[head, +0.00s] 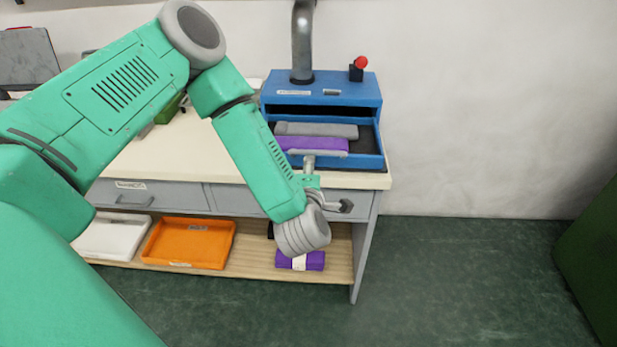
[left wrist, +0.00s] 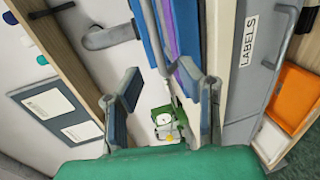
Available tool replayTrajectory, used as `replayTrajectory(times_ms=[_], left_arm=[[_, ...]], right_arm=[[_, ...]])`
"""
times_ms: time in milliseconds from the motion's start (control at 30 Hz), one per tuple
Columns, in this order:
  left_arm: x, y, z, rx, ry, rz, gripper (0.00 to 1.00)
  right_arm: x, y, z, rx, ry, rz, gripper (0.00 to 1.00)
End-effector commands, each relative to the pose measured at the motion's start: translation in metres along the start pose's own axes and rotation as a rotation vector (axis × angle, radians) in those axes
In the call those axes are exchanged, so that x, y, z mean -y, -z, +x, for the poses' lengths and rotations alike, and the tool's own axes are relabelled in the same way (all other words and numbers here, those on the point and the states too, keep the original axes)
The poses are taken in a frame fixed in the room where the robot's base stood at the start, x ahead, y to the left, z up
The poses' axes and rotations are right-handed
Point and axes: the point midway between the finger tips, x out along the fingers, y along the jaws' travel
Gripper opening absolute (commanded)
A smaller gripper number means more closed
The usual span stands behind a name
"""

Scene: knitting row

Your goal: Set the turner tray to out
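The turner tray (head: 370,162) is the blue drawer at the front of the blue turner unit (head: 330,88). It stands pulled partly forward, with a grey folded piece (head: 315,130) and a purple folded piece (head: 313,144) in it. A pale grey bar (head: 317,153) shows at its front. My left gripper (left wrist: 171,84) is low at the tray's front, partly hidden by my wrist in the head view. In the left wrist view its fingers are apart, with the tray's blue edge and purple cloth beyond them. Contact cannot be told. My right gripper is out of view.
The unit has a grey pipe (head: 303,40) and a red knob (head: 361,62) on top. Below the cream worktop (head: 150,165) are grey drawers, one labelled LABELS (left wrist: 249,42). An orange tray (head: 188,243) and a purple bundle (head: 300,262) lie on the shelf.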

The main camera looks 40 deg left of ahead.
Motion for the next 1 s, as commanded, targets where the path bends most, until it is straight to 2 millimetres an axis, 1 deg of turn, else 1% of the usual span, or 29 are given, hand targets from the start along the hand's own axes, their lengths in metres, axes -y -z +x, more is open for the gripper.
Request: replayTrajectory(times_ms=[33,100,200,300,867,933,967,1000], left_arm=[[0.001,0.000,-0.010,0.003,0.003,0.002,0.33],[0.001,0.000,-0.020,0.002,0.003,0.002,0.33],[0.001,0.001,-0.031,0.001,0.002,0.001,0.33],[0.001,0.001,-0.036,-0.001,0.000,0.000,0.33],[0.001,0.001,-0.037,0.001,0.002,0.003,0.33],[0.008,-0.002,-0.040,0.022,0.017,0.030,0.33],[0.015,-0.005,-0.041,0.042,0.031,0.055,0.33],[0.027,-0.010,-0.045,0.081,0.057,0.105,0.33]], right_arm=[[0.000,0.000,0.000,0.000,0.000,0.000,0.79],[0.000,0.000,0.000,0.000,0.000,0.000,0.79],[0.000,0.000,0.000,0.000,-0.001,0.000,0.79],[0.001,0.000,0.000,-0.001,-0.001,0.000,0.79],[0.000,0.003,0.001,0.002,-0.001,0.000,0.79],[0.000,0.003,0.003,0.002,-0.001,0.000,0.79],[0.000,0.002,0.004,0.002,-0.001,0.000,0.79],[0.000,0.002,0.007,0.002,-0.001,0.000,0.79]])
